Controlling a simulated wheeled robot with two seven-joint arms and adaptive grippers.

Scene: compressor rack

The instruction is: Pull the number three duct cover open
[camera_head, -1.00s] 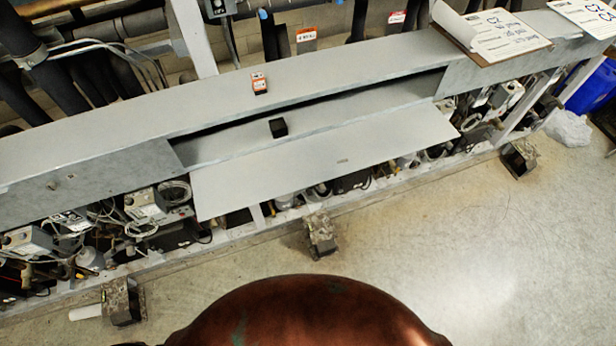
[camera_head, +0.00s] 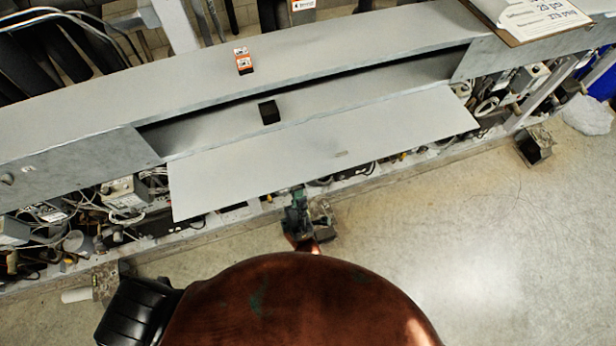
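The duct cover (camera_head: 330,150), a long flat grey panel, hangs swung out and down from the front of the grey duct (camera_head: 370,45). It leaves a long opening (camera_head: 350,90) along the duct's front. A black block (camera_head: 269,112) stands in the opening. My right gripper is not in view.
An orange-and-white box (camera_head: 243,61) stands on the duct top. A clipboard with papers (camera_head: 530,18) lies at the upper right. Compressor equipment and cables (camera_head: 125,195) sit below the duct. The concrete floor (camera_head: 440,230) in front is clear.

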